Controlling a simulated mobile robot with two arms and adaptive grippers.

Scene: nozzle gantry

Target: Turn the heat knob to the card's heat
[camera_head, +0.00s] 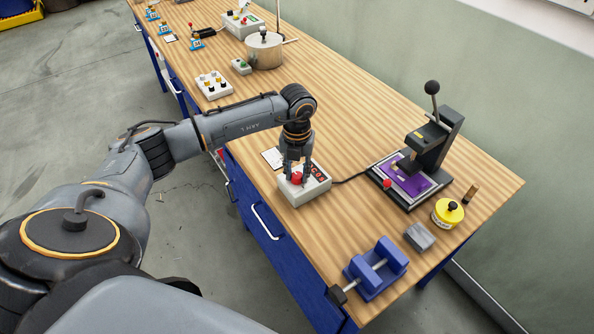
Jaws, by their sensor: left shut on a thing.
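The heat control box (313,187) is a light grey box with a red display on its right side, standing near the front edge of the bench. Its red knob (297,178) sits on top, partly hidden by my fingers. My left gripper (297,176) points down from above and is shut on the red knob. A white card (272,158) lies on the bench just behind and left of the box, partly covered by my arm; its writing is too small to read. The knob's pointer and the display digits cannot be read clearly. My right gripper is not in view.
A cable runs from the box to a black press (433,148) with a tall lever and purple pad. A blue vise (375,268), grey block (419,237) and yellow tin (447,212) stand nearer. A pot (264,52) and button boxes (213,85) stand farther along the bench.

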